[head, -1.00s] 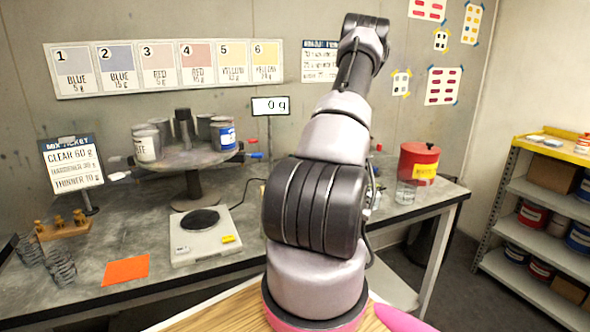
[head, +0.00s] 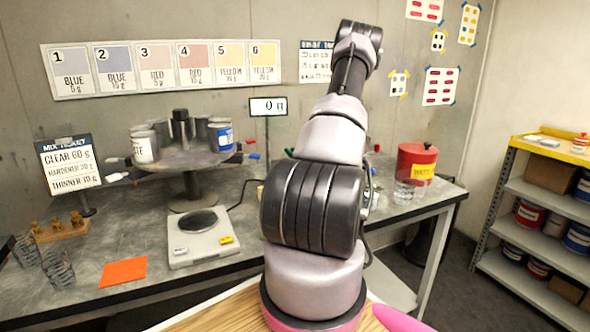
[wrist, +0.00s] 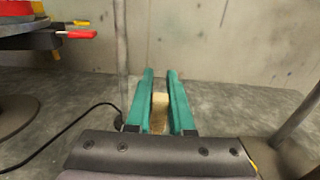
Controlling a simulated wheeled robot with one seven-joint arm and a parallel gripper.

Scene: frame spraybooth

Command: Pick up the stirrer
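In the wrist view, my gripper (wrist: 160,76) shows two teal fingers pointing at the grey wall, low over the bench. A narrow tan, wood-coloured piece (wrist: 158,112), which looks like the stirrer, fills the gap between them. Both fingers lie against its sides, so the gripper looks shut on it. Its lower end is hidden by the gripper body, and I cannot tell its full length. In the head view, my own arm hides the gripper and the stirrer.
The grey bench (head: 110,240) holds a scale (head: 197,240), a round turntable (head: 190,160) with cans, an orange sheet (head: 123,272) and a glass (head: 404,191). A red can (head: 416,160) stands at the right. In the wrist view, a thin pole (wrist: 122,55) and a black cable (wrist: 70,140) are close on the left.

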